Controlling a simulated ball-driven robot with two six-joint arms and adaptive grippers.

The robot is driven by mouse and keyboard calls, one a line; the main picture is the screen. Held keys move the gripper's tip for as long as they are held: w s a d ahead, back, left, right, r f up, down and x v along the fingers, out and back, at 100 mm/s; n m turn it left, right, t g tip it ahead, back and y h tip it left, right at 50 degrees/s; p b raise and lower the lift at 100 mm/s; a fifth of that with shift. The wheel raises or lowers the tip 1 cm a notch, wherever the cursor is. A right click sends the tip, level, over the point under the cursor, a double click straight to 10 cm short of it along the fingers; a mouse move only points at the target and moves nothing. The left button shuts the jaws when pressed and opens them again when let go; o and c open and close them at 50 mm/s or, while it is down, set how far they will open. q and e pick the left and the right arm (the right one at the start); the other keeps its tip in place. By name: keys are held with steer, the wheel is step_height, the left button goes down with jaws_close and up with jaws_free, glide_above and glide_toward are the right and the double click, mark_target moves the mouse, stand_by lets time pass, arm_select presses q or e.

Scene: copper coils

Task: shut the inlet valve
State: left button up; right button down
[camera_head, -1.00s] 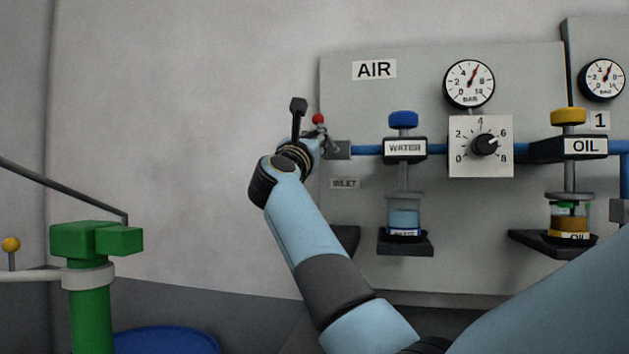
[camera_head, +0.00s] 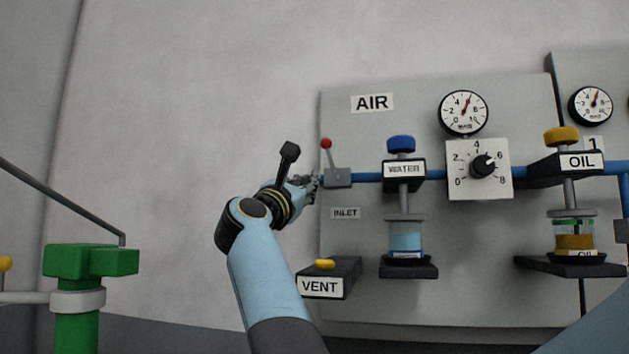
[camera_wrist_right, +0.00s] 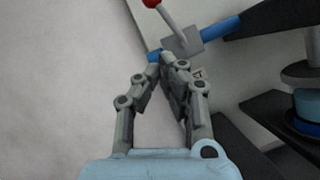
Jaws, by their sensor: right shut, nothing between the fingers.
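The inlet valve is a grey block (camera_head: 338,178) on the blue pipe, above the INLET label (camera_head: 345,213). Its lever has a red ball knob (camera_head: 326,143) and stands up, tilted slightly left. In the right wrist view the block (camera_wrist_right: 182,41) lies just beyond the fingertips, and the red knob (camera_wrist_right: 151,3) is cut by the top edge. My right gripper (camera_head: 314,184) is just left of the valve block, below the knob, shut and empty. The fingertips also show in the wrist view (camera_wrist_right: 168,62); whether they touch the pipe end is unclear. My left gripper is out of view.
A VENT block (camera_head: 346,283) with a yellow knob juts out below. The WATER unit (camera_head: 404,172), pressure dial (camera_head: 483,167), gauge (camera_head: 464,112) and OIL unit (camera_head: 573,165) stand to the right. A green post (camera_head: 80,262) is at left. The wall left of the panel is clear.

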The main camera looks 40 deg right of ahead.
steer(key=v, duration=0.6)
steer(key=shift+s+a, duration=0.2)
steer(key=shift+s, duration=0.2)
